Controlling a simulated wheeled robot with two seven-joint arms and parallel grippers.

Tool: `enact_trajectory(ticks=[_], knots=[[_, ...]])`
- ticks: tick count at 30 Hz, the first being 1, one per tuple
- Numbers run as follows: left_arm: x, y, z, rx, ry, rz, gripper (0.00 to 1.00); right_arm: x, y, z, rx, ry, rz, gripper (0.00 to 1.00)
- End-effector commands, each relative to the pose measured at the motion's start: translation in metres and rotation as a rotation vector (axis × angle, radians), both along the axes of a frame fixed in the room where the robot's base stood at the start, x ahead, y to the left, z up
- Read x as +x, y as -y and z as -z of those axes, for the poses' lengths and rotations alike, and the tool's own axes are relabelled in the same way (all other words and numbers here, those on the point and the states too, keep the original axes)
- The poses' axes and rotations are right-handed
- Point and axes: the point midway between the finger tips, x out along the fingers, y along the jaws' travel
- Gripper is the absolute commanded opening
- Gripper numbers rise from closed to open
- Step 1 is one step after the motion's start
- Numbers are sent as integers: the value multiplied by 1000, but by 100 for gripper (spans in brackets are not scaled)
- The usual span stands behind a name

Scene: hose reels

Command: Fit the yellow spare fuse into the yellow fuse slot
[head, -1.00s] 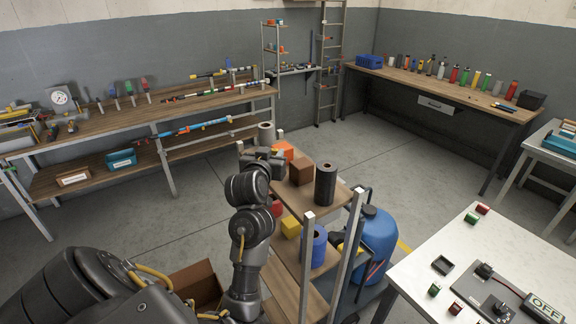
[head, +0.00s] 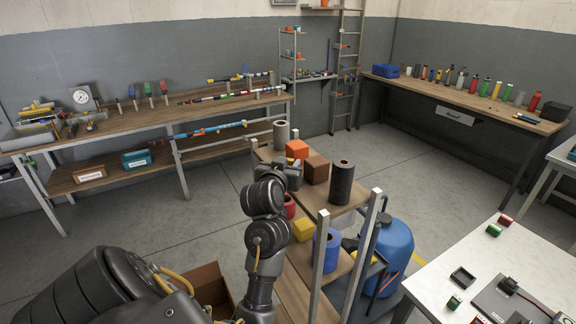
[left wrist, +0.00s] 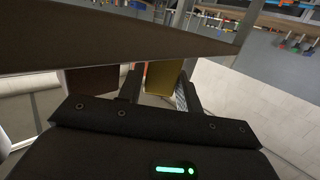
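My left gripper (head: 292,176) is beside the upper shelf of a shelf rack in the head view. In the left wrist view its two fingers (left wrist: 160,82) stand apart, with a yellow surface (left wrist: 164,78) between them. I cannot tell if this surface is held or lies behind the fingers. I cannot make out the yellow spare fuse in the head view, and no yellow fuse slot is identifiable. Red (head: 505,220) and green (head: 494,230) small blocks lie on the white table (head: 440,262), near an open black tray (head: 463,277) and a grey panel cut off by the frame. My right gripper is not in view.
The rack holds an orange cube (head: 297,149), a brown cube (head: 316,168), a dark roll (head: 341,183), and a yellow box (head: 303,229) lower down. A blue tank (head: 390,250) stands beside it. Workbenches line the walls. Open floor (head: 215,215) lies left of the rack.

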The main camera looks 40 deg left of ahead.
Motion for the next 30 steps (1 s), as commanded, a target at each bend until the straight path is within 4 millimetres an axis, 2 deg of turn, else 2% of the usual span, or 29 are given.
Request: enact_trajectory(ticks=[1,3,4,14,24,30], knots=[[0,0,-1,-1,1,1,42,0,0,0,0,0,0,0],[0,1,-1,-1,1,1,51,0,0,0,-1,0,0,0],[1,1,-1,-1,1,1,52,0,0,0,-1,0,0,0],[0,2,-6,-3,2,2,52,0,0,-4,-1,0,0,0],[-48,27,-13,-4,2,1,52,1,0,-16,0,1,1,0],[-63,35,-15,-2,1,1,52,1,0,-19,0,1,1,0]])
